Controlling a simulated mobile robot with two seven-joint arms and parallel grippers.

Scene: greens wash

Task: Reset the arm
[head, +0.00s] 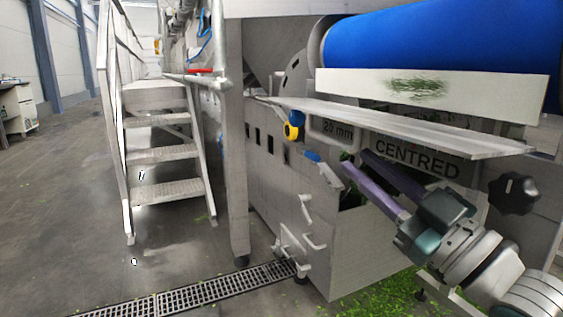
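My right arm comes in from the lower right. Its gripper (354,160) has two long purple fingers pointing up and left, spread apart with a gap between them. I see nothing held in that gap. The fingers are in front of the machine's grey side panel, below the long metal ledge (400,123). A small white and blue item (325,170) appears just left of the fingertips; I cannot tell whether it touches them. My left gripper is not in view.
A blue conveyor belt (430,48) runs above a white board with green scraps. A yellow and blue tape measure-like item (294,125) sits at the ledge's left end. Metal stairs (160,155) stand left. A floor drain (215,287) crosses the front; the left floor is mostly clear.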

